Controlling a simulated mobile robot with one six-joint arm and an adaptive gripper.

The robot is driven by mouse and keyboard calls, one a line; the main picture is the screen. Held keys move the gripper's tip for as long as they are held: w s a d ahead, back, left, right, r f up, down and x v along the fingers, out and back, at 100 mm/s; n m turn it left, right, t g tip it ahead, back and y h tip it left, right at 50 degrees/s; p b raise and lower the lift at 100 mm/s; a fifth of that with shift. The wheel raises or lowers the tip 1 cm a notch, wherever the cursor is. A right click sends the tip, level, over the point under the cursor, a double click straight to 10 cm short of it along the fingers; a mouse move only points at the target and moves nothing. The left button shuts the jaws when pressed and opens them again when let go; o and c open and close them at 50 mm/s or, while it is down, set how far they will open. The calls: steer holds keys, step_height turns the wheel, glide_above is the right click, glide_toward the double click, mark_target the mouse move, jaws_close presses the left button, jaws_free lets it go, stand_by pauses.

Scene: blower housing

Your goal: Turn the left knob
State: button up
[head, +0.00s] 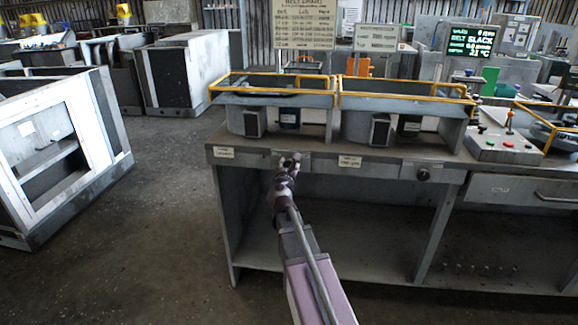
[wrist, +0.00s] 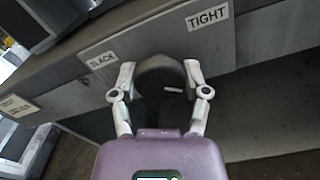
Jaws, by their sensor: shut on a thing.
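The left knob (wrist: 160,76) is a dark round knob on the front panel of the bench, between a SLACK label (wrist: 102,61) and a TIGHT label (wrist: 207,17) in the wrist view. A short pale mark shows on its face. My gripper (wrist: 160,82) has one finger on each side of the knob and is shut on it. In the head view my gripper (head: 289,161) reaches the left part of the bench front and hides most of the left knob. The right knob (head: 423,174) sits free farther right on the same panel.
The bench (head: 385,160) carries yellow rails and dark units above the panel. A control box (head: 502,146) with buttons stands at the right. A screen (head: 470,42) reads BELT SLACK. The floor (head: 165,200) left of the bench is clear.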

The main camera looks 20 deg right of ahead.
steer(key=m, duration=0.6)
steer(key=shift+d, duration=0.1)
steer(key=shift+m, duration=0.3)
stand_by(0.3)
steer(key=o, duration=1.2)
steer(key=shift+c, duration=0.2)
steer(key=v, duration=1.2)
steer(key=shift+f, duration=0.1)
